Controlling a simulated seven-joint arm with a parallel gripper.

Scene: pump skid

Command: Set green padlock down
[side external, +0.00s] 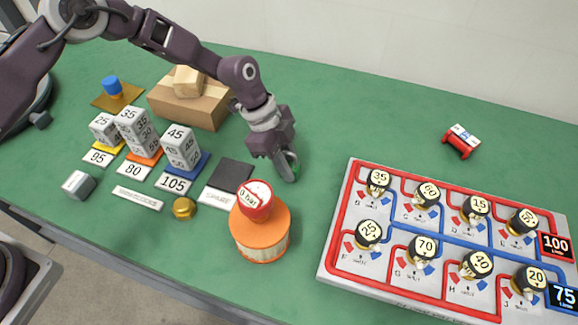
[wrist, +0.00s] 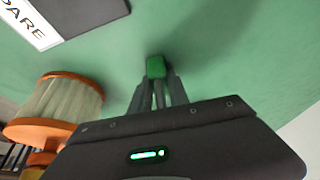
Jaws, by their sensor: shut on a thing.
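My gripper (side external: 288,172) is low over the green table, right of the dark square pad and behind the orange-topped drum. In the wrist view my gripper (wrist: 158,88) is shut on the green padlock (wrist: 156,67), whose small green body shows at the fingertips. In the side view the padlock is small and mostly hidden by the fingers. I cannot tell whether it touches the table.
An orange drum (side external: 262,242) with a red gauge (side external: 255,199) stands in front of my gripper. The valve board (side external: 340,235) lies to the right, with a red item (side external: 459,145) behind it. Weight blocks (side external: 181,147) and a cardboard box (side external: 190,108) stand left.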

